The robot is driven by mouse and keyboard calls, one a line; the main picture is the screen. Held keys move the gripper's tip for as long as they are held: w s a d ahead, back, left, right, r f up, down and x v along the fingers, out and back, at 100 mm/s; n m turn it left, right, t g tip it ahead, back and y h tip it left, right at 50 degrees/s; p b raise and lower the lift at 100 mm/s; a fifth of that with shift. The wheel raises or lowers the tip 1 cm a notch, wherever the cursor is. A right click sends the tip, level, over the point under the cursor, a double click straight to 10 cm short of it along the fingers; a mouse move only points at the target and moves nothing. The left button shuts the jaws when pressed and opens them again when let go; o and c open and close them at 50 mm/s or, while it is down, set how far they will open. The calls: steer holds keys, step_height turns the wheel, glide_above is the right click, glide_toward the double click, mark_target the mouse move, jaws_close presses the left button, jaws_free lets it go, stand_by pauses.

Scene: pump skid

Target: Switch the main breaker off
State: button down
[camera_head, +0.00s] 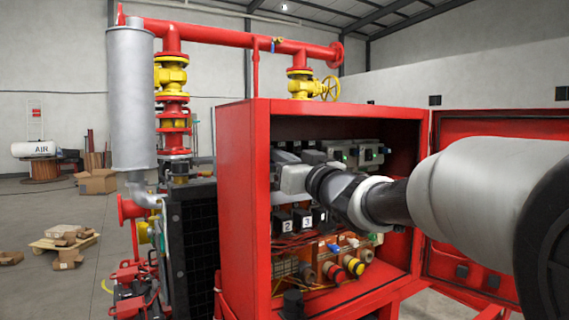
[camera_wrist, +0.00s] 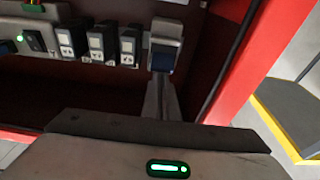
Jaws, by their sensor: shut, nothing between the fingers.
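The open red control cabinet (camera_head: 232,200) holds rows of electrical devices. In the head view, black blocks with white number labels (camera_head: 284,223) sit in a row below my gripper (camera_head: 280,177). I cannot tell which device is the main breaker; it may be hidden behind my arm. My gripper is inside the cabinet, and its fingers are hard to make out in the head view. In the wrist view, the gripper's fingers (camera_wrist: 166,42) show as one closed column, beside a row of dark modules with white labels (camera_wrist: 98,43). Contact with any module cannot be told.
The cabinet door (camera_head: 470,255) stands open at the right. Small green lamps (camera_head: 345,156) glow on the upper devices. Yellow and red knobs (camera_head: 354,266) sit low in the cabinet. Red pipes and a grey cylinder (camera_head: 130,95) stand at its left.

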steer(key=shift+f, duration=0.35)
steer(key=r+v, duration=0.1)
steer(key=v, duration=0.5)
steer(key=shift+s+d, duration=0.3)
steer(key=shift+s, duration=0.15)
stand_by(0.7)
steer(key=shift+r, duration=0.15)
